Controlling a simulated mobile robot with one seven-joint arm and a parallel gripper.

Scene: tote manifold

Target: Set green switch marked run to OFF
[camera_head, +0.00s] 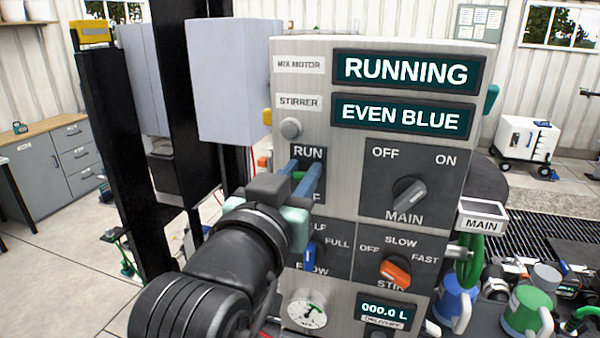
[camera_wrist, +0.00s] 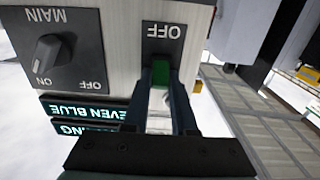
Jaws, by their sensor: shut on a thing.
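The green switch (camera_head: 299,175) sits in a dark plate on the upper left of the control panel, below the label RUN. My gripper (camera_head: 305,172) reaches to it from the front, a blue finger on each side, and is shut on it. In the wrist view, which is upside down, the green switch (camera_wrist: 160,72) shows between the fingertips of my gripper (camera_wrist: 162,82), close to the OFF label (camera_wrist: 164,30). The fingers partly hide the plate, and my gripper covers most of the lower label in the head view. The upper display (camera_head: 407,71) reads RUNNING.
The MAIN knob (camera_head: 409,194) is right of the switch. A blue FLOW lever (camera_head: 310,256) and an orange STIR knob (camera_head: 396,272) are below. A round STIRRER button (camera_head: 291,128) is just above.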

